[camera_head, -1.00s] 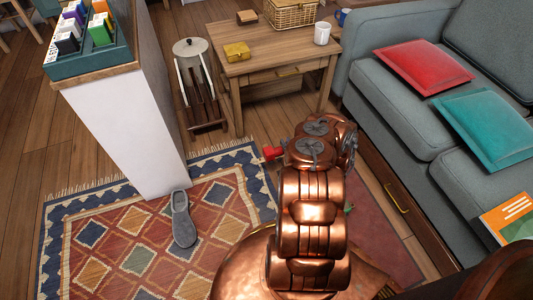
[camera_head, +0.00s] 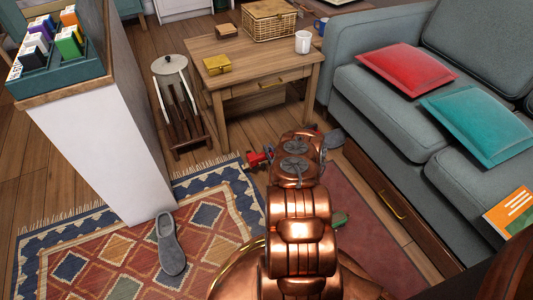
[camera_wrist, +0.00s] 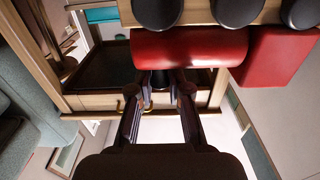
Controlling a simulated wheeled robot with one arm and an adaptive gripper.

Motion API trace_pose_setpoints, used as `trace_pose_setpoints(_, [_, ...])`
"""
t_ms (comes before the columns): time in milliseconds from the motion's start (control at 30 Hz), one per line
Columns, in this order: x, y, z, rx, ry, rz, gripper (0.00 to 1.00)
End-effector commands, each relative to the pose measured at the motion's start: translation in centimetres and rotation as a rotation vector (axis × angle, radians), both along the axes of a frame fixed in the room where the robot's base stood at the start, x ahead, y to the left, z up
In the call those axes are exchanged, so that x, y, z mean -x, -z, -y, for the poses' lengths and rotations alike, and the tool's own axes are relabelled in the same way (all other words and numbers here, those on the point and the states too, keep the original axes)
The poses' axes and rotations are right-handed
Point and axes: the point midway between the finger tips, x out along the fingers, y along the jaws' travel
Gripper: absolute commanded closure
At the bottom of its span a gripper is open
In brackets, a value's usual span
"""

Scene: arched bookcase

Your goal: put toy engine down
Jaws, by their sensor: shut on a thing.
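The toy engine has a red cylinder body (camera_wrist: 190,48), a red block at its right end, a light wood base and dark round wheels. It fills the upper part of the wrist view, with the wheels toward the top edge. My gripper (camera_wrist: 160,82) has its two dark fingers closed on the red body from below in that view. In the head view my copper arm hides the gripper and most of the engine; a small red part (camera_head: 256,158) shows left of the arm, but I cannot tell whether it belongs to the engine.
A wooden side table (camera_head: 228,80) with a drawer holds a yellow box (camera_head: 217,65), a wicker basket (camera_head: 269,20) and a white mug (camera_head: 303,42). Its front top is partly clear. A grey sofa (camera_head: 390,120) stands right, a white partition (camera_head: 100,150) left. A slipper (camera_head: 170,245) lies on the rug.

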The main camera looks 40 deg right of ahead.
Motion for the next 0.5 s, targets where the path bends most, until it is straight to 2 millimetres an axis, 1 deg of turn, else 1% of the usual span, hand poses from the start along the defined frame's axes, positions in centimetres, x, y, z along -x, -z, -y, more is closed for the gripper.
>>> trace_pose_setpoints(33, [-0.7, 0.2, 0.4, 0.002, 0.0, 0.003, 1.0])
trace_pose_setpoints(100, [-1.3, 0.2, 0.7, 0.002, 0.001, 0.002, 1.0])
trace_pose_setpoints(267, [-2.0, 0.3, 1.0, 0.0, 0.001, -0.001, 1.0])
trace_pose_setpoints(400, [-3.2, 0.4, 1.5, 0.0, 0.0, 0.002, 1.0])
trace_pose_setpoints(500, [-3.0, 2.4, 1.5, -0.001, 0.002, 0.0, 1.0])
